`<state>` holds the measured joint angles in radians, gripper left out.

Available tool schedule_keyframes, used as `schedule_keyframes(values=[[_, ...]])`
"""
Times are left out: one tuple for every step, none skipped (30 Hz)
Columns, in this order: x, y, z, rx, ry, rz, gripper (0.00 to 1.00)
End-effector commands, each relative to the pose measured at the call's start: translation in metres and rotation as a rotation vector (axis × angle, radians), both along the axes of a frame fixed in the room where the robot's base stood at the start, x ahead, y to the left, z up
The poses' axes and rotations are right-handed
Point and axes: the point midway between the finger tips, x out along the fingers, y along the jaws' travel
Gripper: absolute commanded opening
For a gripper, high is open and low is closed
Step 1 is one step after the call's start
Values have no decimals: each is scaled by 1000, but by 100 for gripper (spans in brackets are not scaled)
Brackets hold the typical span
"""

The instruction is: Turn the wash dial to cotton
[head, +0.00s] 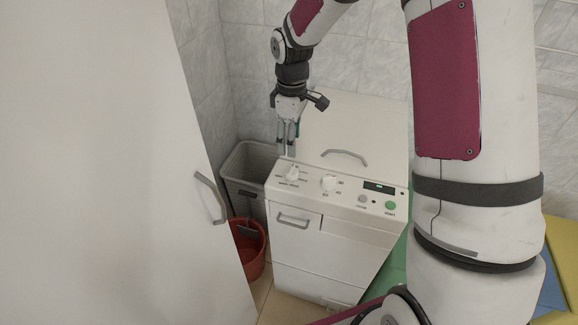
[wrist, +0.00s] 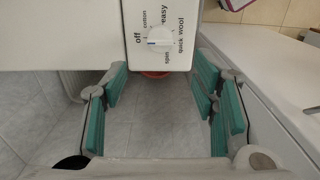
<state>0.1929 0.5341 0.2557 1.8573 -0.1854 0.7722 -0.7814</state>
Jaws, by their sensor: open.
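The wash dial (head: 292,174) is a white round knob at the left end of the washing machine's sloped control panel. In the wrist view the wash dial (wrist: 159,39) shows a small blue mark on its side toward "off"; "cotton" is printed beside "off", and easy, wool, quick and spin follow around it. My gripper (head: 286,153) points down just behind and above the dial. In the wrist view my gripper (wrist: 160,66) is open, with teal pads wide apart and nothing between them. The dial lies beyond the fingertips, apart from them.
The washing machine (head: 320,222) also carries a second knob (head: 330,183), a dark display (head: 379,187) and a green start button (head: 390,205). A grey bin (head: 243,180) and red bucket (head: 249,246) are at left, near a white door (head: 110,170).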

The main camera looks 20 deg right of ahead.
Motion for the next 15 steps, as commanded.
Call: schedule_keyframes(values=[[-2,0,-11,1,6,1,54],[-2,1,-17,1,6,1,54],[-2,1,-25,1,7,1,54],[-2,1,-31,1,7,2,54],[-3,1,-37,0,7,1,54],[-2,1,-45,1,6,1,54],[-3,0,-51,0,7,1,54],[-2,0,-57,0,5,1,54],[-3,1,-64,0,6,0,54],[-2,1,-69,0,5,0,54],[-2,1,-75,0,5,0,54],[-2,1,-81,0,5,0,54],[-2,1,-85,0,4,0,54],[-2,1,-89,-1,4,0,54],[-2,0,-94,0,4,0,54]])
